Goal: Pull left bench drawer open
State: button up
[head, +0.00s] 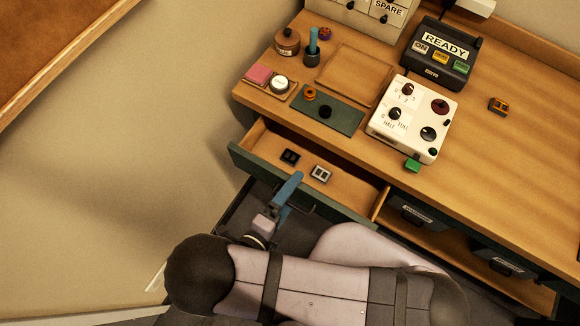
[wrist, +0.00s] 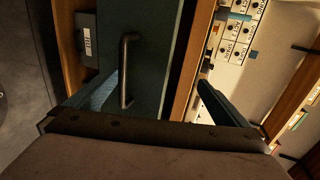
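The left bench drawer (head: 262,140) is pulled out from the bench, with its wooden inside showing in the head view. Its dark green front (wrist: 158,50) fills the middle of the wrist view, with a dark bar handle (wrist: 128,72) on it. My gripper (head: 290,185) is at the drawer front, one blue finger reaching up near its top edge. In the wrist view my gripper (wrist: 157,82) has its fingers wide apart, with the handle between them, closer to the left finger.
Two small dark and grey pieces (head: 320,173) lie in the drawer. Closed-looking labelled bins (head: 418,214) sit under the bench top to the right. A white control box (head: 412,120), a green mat (head: 340,118) and a READY box (head: 440,55) stand on top.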

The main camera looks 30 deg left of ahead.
jog(key=shift+t, duration=0.7)
jog(key=r, duration=0.4)
jog(key=shift+w+a+r, duration=0.15)
jog(key=shift+w+r, duration=0.2)
jog(key=shift+w, duration=0.05)
jog(key=shift+g, duration=0.9)
jog(key=f, duration=0.2)
jog(key=s+f, duration=0.1)
jog(key=f, duration=0.1)
jog(key=shift+s, duration=0.1)
jog(key=shift+c, duration=0.5)
